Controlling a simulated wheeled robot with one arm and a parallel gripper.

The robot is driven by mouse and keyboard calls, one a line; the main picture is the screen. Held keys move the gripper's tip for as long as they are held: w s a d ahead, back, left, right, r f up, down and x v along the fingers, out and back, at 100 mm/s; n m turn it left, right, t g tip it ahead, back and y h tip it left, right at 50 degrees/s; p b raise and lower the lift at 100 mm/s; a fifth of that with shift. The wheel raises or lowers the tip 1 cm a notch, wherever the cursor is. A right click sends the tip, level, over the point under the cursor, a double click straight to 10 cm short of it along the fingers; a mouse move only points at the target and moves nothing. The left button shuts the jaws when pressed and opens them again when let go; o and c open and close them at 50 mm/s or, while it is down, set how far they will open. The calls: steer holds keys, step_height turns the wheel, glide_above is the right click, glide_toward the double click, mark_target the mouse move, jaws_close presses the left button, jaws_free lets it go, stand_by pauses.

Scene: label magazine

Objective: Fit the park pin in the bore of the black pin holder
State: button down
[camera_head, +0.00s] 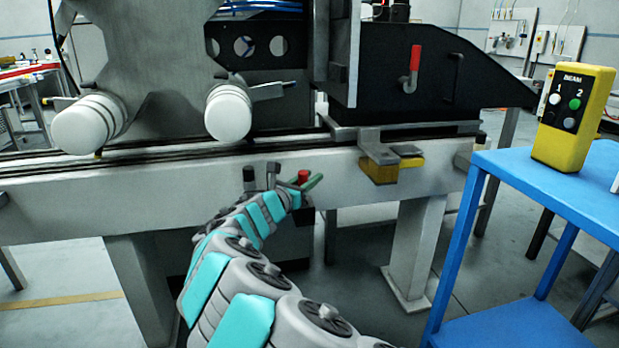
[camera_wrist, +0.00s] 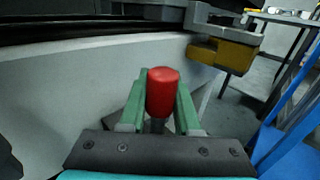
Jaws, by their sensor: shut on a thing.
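The park pin (camera_head: 303,176) has a red cylindrical head. It also shows upright in the wrist view (camera_wrist: 163,92), with a short grey shank below it. My gripper (camera_head: 301,183) is shut on the pin, its green fingers (camera_wrist: 160,110) on either side of the red head. It holds the pin in front of the pale beam. A small dark block (camera_head: 249,178) at the beam's front, left of my gripper, may be the black pin holder. No bore can be made out, and the pin's lower end is hidden.
The pale beam (camera_head: 380,180) runs across behind my gripper. A yellow block (camera_head: 379,171) sticks out from it to the right. A blue table (camera_head: 540,185) with a yellow control box (camera_head: 573,118) stands at right. A red handle (camera_head: 414,62) is on a black plate.

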steer(key=shift+f, duration=0.35)
steer(key=c, duration=0.5)
jaws_free()
steer(key=shift+c, duration=0.2)
steer(key=v, duration=0.7)
steer(key=shift+s+a, duration=0.2)
steer(key=shift+s, duration=0.15)
steer(key=shift+r, duration=0.15)
